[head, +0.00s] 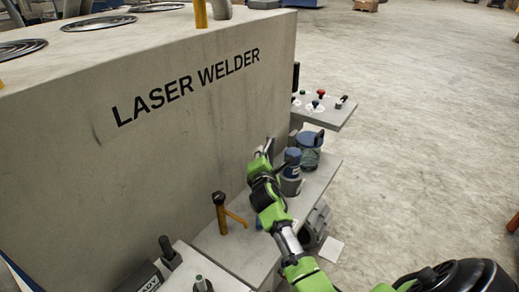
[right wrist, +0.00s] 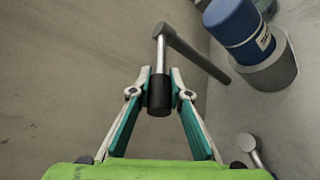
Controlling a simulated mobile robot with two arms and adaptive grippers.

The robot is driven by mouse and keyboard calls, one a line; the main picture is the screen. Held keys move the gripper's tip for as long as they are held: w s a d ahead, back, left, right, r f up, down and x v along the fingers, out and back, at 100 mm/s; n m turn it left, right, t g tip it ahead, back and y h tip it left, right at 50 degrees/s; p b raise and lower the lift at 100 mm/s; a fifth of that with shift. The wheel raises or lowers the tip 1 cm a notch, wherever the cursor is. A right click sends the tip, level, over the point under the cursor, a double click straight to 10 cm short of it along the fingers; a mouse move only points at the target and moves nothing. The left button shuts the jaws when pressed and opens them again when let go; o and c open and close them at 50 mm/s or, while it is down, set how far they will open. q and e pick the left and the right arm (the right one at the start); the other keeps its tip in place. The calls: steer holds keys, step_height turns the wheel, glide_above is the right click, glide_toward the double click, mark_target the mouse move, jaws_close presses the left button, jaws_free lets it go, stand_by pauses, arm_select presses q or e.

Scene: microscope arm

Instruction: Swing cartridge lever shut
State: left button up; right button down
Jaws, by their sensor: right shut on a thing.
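My right gripper (head: 262,163) is close against the front of the welder, beside the blue cartridge (head: 292,157). In the right wrist view its two fingertips (right wrist: 159,88) are on either side of the black grip (right wrist: 159,98) of a metal lever (right wrist: 161,50), and the gripper is shut on it. The lever joins a grey bar or post at its top end. The blue cartridge, with a white label, also shows in the right wrist view (right wrist: 236,22), seated in a grey round holder (right wrist: 277,70). In the head view the fingers partly hide the lever. My left gripper is out of view.
The grey laser welder (head: 190,110) stands along the left. A button panel (head: 325,112) is beyond. Open floor lies to the right.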

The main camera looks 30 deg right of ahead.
steer(key=s+d+n+t+y+p, duration=0.2)
steer(key=s+d+n+y+p, duration=0.2)
steer(key=y, duration=0.5)
steer(key=shift+d+n+y, duration=0.3)
steer(key=shift+d+n, duration=0.85)
steer(key=shift+n, duration=0.65)
steer(key=c, duration=1.9)
jaws_free()
steer(key=shift+s, duration=0.1)
steer(key=v, duration=1.1)
steer(key=shift+s, duration=0.45)
